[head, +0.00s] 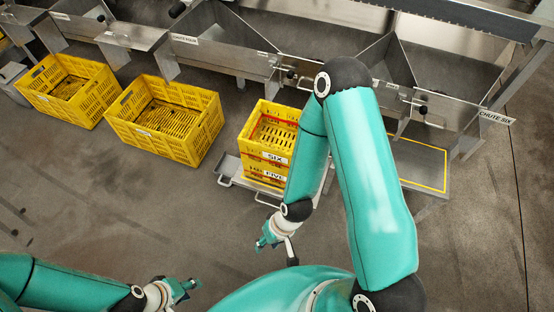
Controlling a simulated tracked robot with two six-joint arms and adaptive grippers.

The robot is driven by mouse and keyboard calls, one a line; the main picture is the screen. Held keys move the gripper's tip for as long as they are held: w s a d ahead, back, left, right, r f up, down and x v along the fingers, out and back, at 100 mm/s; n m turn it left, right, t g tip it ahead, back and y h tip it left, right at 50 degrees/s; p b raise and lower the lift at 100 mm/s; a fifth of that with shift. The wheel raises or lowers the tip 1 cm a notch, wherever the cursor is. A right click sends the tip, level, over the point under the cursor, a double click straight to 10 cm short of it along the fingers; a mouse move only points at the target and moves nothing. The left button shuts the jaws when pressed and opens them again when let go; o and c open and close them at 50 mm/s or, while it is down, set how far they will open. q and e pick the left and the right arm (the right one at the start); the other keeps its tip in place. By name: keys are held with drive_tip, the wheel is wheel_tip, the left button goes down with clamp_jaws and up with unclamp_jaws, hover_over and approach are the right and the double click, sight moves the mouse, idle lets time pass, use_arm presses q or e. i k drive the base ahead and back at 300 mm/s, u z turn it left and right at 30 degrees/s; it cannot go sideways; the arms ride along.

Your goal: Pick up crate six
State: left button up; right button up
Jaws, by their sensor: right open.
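Crate six (277,157) is a yellow slatted crate with a white "SIX" label and a red-orange line along its inside. It sits on top of crate five (262,176), labelled "FIVE", on a low metal cart (228,167). My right arm crosses in front of the stack and hides its right side. My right gripper (266,238) is open and empty, in front of the stack and apart from it. My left gripper (184,288) is low at the bottom of the head view, far from the crates; its jaw opening is unclear.
Two yellow crates stand on the floor to the left, one in the middle (196,146) and one further left (94,112). Metal chutes run along the back, including chute six (460,112). A yellow-edged stand (422,172) is right of the stack. The floor in front is clear.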

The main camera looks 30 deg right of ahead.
sight(253, 149)
drive_tip(key=z, duration=0.2)
drive_tip(key=i, duration=0.8)
drive_tip(key=u, duration=0.2)
drive_tip(key=k, duration=0.95)
drive_tip(key=z, duration=0.15)
drive_tip(key=i, duration=1.45)
drive_tip(key=u, duration=0.05)
